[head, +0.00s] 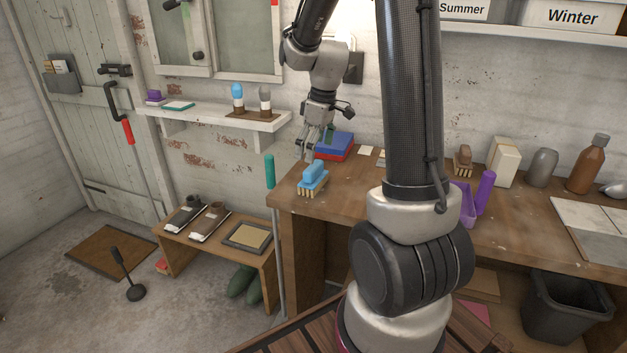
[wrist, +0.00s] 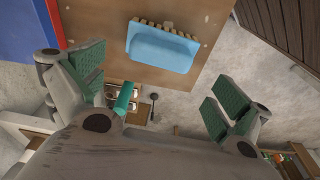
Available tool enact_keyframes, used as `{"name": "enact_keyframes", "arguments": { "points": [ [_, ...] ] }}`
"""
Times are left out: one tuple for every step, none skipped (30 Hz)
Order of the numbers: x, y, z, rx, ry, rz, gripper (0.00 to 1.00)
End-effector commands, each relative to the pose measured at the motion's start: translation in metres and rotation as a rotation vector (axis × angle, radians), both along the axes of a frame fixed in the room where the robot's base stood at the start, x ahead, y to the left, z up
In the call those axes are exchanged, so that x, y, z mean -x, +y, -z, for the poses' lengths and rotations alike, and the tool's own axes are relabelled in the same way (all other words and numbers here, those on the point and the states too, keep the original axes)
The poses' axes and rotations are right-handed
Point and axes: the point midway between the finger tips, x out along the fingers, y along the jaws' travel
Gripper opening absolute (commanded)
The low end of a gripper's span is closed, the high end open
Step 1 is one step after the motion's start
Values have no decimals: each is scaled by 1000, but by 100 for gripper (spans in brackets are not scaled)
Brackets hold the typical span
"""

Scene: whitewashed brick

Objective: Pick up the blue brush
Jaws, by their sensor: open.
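The blue brush (head: 313,177) rests bristles down near the left end of the wooden workbench (head: 345,203). Its top is light blue, with tan bristles below. In the wrist view the blue brush (wrist: 162,46) lies on the bench top, ahead of the gap between my fingers. My gripper (head: 312,143) hangs above and behind the brush, pointing down, apart from it. In the wrist view my gripper (wrist: 158,95) is open, with green finger pads spread wide and nothing between them.
A blue and red box (head: 335,145) stands just behind the brush, close to my gripper. A teal-handled pole (head: 270,172) leans at the bench's left end. A brown brush (head: 463,158), a purple container (head: 465,203) and a brown bottle (head: 588,163) stand further right.

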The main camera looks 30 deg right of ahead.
Motion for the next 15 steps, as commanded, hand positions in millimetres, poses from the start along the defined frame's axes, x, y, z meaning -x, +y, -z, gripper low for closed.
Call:
{"name": "enact_keyframes", "arguments": {
  "points": [
    [0, 0, 7, -1, 3, 0, 100],
    [0, 0, 11, 0, 2, 1, 100],
    [0, 0, 16, -1, 3, 1, 100],
    [0, 0, 20, 0, 2, 2, 100],
    [0, -1, 25, 0, 4, 2, 100],
    [0, -1, 33, -1, 4, 2, 100],
    [-1, -1, 37, 0, 4, 2, 100],
    [-1, -1, 42, -1, 4, 2, 100],
    [-2, 0, 47, 0, 2, 1, 100],
    [-3, 0, 50, 0, 2, 2, 100],
    [-3, 0, 53, 0, 1, 2, 100],
    [-4, 0, 55, 1, 0, 2, 100],
    [-4, 1, 56, 1, 0, 2, 100],
    [-4, 1, 57, 1, -1, 2, 100],
    [-4, 1, 57, 1, -1, 2, 100]
  ]
}}
